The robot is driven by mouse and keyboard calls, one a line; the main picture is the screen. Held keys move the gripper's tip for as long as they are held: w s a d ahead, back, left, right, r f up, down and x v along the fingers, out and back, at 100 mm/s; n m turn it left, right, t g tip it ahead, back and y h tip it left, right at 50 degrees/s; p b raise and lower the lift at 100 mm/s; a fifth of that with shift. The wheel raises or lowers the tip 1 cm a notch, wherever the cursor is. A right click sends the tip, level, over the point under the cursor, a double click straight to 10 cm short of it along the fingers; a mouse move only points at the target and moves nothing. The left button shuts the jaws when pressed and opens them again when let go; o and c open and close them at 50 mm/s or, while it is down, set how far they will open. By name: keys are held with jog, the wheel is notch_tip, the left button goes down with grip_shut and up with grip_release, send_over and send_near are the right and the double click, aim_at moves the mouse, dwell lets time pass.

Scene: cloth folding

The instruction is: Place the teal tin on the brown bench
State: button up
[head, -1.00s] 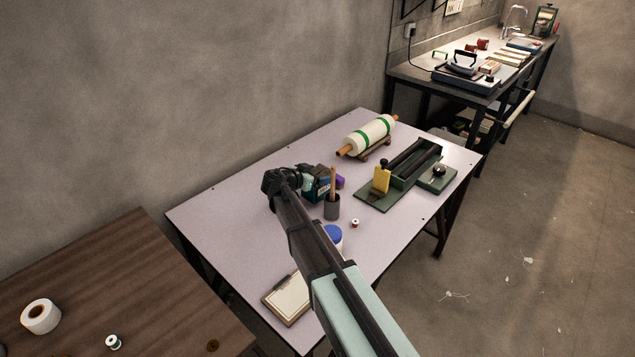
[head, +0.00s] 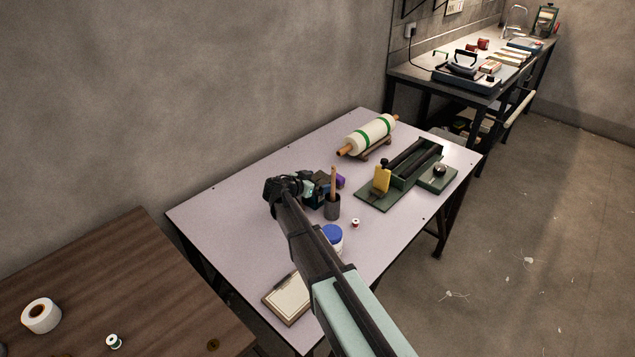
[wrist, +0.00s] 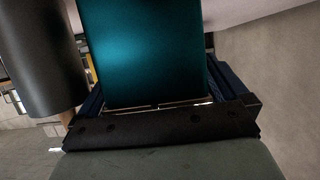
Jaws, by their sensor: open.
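The teal tin (wrist: 145,50) fills the upper middle of the wrist view, with a smooth, slightly shiny face. My gripper (wrist: 151,75) is open, with one dark blue finger on each side of the tin. I cannot tell whether either finger touches it. In the head view my gripper (head: 314,189) is low over the pale lilac table (head: 225,215), and the tin is hard to make out there among the dark parts of the gripper. The brown bench (head: 130,270) is at the lower left, with a dark wood-grain top.
A dark grey cup (head: 332,209) with a wooden stick stands close beside my gripper. A purple item (head: 340,181) is just behind. A blue-lidded jar (head: 332,234) and clipboard (head: 287,299) lie nearer. The bench holds a white roll (head: 41,316) and small spool (head: 113,342), with clear space between.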

jog(key=v, duration=1.2)
jog(key=shift+r, duration=0.15)
jog(key=x, duration=1.2)
jog(key=shift+f, duration=0.25)
dwell(0.4)
jog(key=shift+c, duration=0.2)
